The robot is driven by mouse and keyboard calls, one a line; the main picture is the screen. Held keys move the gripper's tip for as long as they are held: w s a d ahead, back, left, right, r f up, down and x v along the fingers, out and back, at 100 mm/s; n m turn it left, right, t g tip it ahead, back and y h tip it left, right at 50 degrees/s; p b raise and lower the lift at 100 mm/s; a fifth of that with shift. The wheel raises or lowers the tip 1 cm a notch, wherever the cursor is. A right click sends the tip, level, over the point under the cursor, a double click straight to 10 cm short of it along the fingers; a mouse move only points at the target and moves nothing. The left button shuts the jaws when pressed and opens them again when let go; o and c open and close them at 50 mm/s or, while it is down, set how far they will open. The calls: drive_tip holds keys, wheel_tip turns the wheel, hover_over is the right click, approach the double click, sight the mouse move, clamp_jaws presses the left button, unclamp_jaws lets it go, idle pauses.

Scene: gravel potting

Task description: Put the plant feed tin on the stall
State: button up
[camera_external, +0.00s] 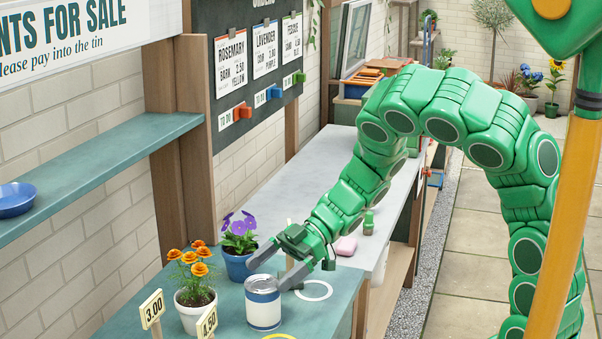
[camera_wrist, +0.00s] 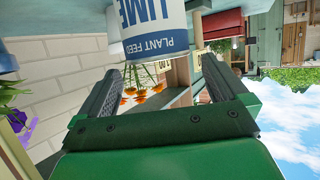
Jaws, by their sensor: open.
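The plant feed tin (camera_external: 263,306), white and blue with a grey metal top, stands upright on the teal stall counter (camera_external: 343,277). My gripper (camera_external: 267,277) is open just behind the tin, its fingers near the tin's upper part. In the wrist view the tin (camera_wrist: 153,30) appears upside down at the top with its "PLANT FEED" label, roughly between and beyond my open fingertips (camera_wrist: 160,72). Nothing is clasped between the fingers. I cannot tell whether a finger touches the tin.
A pot of orange flowers (camera_external: 194,298) stands left of the tin, a blue pot of purple flowers (camera_external: 238,262) behind it. Price tags (camera_external: 152,310) stand in front. A white ring (camera_external: 313,290) marks the counter to the right.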

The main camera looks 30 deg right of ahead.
drive_tip(key=shift+r, duration=1)
